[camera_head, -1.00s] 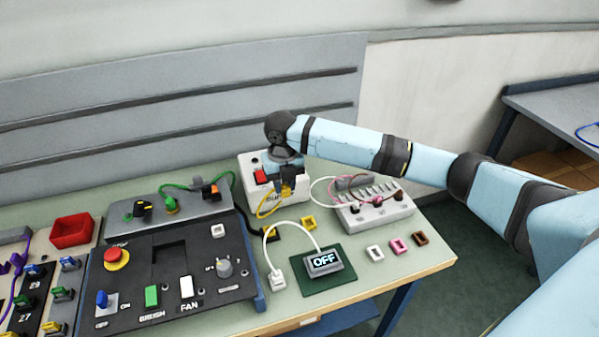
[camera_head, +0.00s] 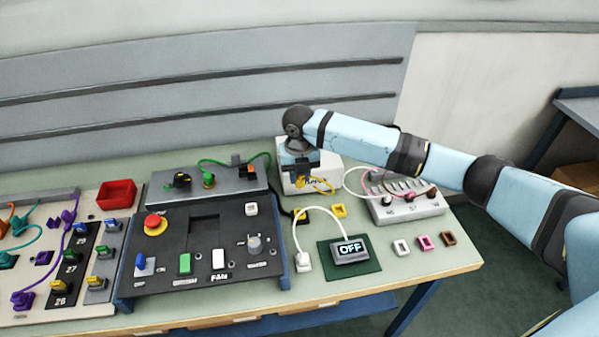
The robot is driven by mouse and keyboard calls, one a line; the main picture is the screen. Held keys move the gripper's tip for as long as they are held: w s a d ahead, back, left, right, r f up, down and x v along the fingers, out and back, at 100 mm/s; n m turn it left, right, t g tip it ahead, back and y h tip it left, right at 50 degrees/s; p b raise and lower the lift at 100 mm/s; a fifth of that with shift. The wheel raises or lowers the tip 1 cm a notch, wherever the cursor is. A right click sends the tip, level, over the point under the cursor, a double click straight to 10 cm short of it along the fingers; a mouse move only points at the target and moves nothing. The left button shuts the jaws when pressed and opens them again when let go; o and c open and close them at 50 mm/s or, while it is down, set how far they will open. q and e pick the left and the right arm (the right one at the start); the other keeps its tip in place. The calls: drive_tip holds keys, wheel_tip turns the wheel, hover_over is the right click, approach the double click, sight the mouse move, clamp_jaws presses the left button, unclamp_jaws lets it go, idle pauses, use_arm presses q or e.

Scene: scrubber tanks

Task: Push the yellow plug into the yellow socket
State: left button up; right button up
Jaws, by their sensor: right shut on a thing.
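My right gripper (camera_head: 300,178) points down in front of the white box and is shut on the yellow plug (camera_head: 300,184), which is partly hidden by the fingers. My left gripper is not in view.
Behind stands the white box (camera_head: 328,170). A white socket strip (camera_head: 408,208) with plugs is to the right. A black control panel (camera_head: 205,255) is at the left. An OFF display (camera_head: 350,250) on a green mat sits in front, beside white, pink and brown frames (camera_head: 425,241).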

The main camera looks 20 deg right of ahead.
drive_tip(key=shift+f+b, duration=1.7)
drive_tip(key=shift+f, duration=3.35)
drive_tip(key=shift+p, duration=0.7)
drive_tip(key=shift+f, duration=0.25)
drive_tip(key=shift+f+b, duration=0.5)
drive_tip(key=shift+f, duration=0.25)
drive_tip(key=o, duration=1.5)
